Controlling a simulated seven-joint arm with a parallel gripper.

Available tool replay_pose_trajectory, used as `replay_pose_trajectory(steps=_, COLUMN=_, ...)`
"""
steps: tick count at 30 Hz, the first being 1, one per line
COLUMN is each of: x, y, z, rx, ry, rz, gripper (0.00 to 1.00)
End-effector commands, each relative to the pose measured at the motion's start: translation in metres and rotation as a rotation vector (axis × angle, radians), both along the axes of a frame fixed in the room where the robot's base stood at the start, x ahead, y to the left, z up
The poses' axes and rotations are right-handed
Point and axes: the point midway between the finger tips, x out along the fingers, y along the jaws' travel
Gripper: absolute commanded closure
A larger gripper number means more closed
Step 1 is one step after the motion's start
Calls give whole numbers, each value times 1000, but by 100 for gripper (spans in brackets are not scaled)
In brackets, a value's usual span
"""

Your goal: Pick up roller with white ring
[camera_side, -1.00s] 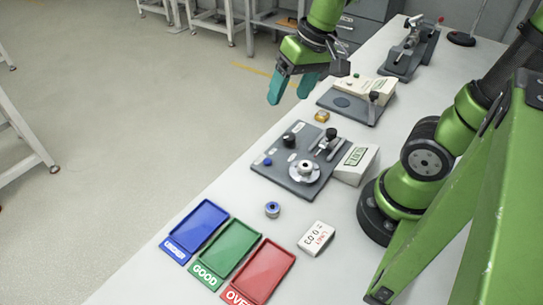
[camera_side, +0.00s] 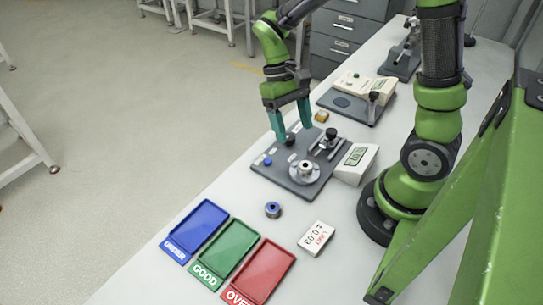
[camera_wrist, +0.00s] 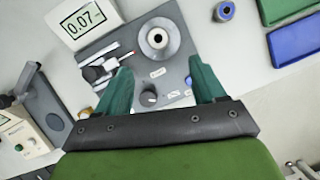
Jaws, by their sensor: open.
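A small steel-and-blue roller (camera_side: 273,209) stands alone on the table between the gauge plate and the trays; in the wrist view it (camera_wrist: 225,11) is at the top edge, and a white ring on it cannot be made out. A pale round piece with a dark centre hole (camera_side: 306,170) sits on the grey gauge plate (camera_side: 276,180); it also shows in the wrist view (camera_wrist: 158,38). My gripper (camera_side: 294,133) is open and empty, above the far end of the gauge plate, with its fingers (camera_wrist: 160,66) pointing down. It is apart from both.
Blue (camera_side: 198,227), green (camera_side: 229,247) and red (camera_side: 262,272) trays lie at the front. A white limit box (camera_side: 316,238) stands right of the roller. A display (camera_side: 356,160) reads 0.07. A black knob (camera_side: 290,139) rises below my gripper. Table around the roller is clear.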

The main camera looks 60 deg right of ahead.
Motion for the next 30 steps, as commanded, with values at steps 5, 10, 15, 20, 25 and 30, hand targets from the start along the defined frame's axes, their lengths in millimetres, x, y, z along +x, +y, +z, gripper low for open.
replay_pose_trajectory(steps=5, x=-11, y=3, z=-27, rx=0, ry=2, rz=2, gripper=31)
replay_pose_trajectory(steps=10, x=-15, y=4, z=-36, rx=0, ry=0, rz=0, gripper=31)
replay_pose_trajectory(steps=15, x=-26, y=6, z=-56, rx=0, ry=4, rz=0, gripper=31)
replay_pose_trajectory(steps=20, x=-35, y=9, z=-75, rx=1, ry=3, rz=0, gripper=31)
replay_pose_trajectory(steps=25, x=-36, y=9, z=-81, rx=-1, ry=-1, rz=-1, gripper=31)
replay_pose_trajectory(steps=30, x=-36, y=9, z=-81, rx=-1, ry=-2, rz=-1, gripper=34)
